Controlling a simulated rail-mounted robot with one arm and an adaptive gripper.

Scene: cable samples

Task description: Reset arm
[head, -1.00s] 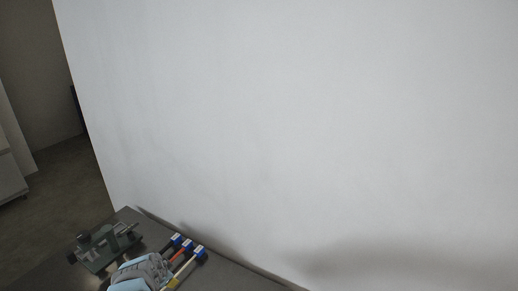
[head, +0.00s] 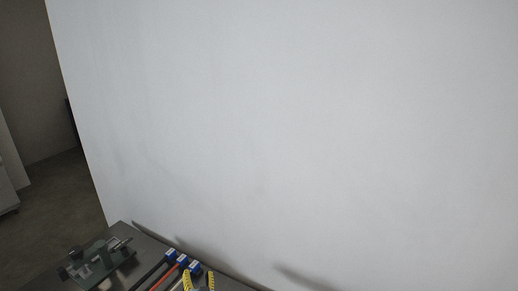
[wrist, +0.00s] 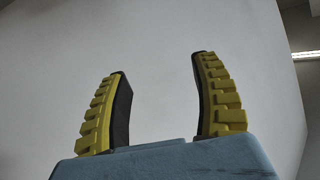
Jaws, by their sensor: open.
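My gripper (wrist: 160,95) shows in the wrist view with its two yellow-and-black fingers spread wide apart. Nothing is between them, and a plain pale wall fills the space beyond. In the head view the yellow fingertips of my gripper (head: 199,281) show at the bottom edge, in front of the cable samples; the rest of it is cut off by the frame. The cable samples (head: 177,265) lie side by side at the lower left, with blue-and-white ends and dark and red bodies. Their near ends are out of frame or hidden.
A dark green fixture (head: 97,262) stands on the dark table (head: 225,276) left of the cable samples. A large white wall (head: 300,130) rises right behind the table. Open floor (head: 60,205) and a pale cabinet (head: 7,192) lie at the far left.

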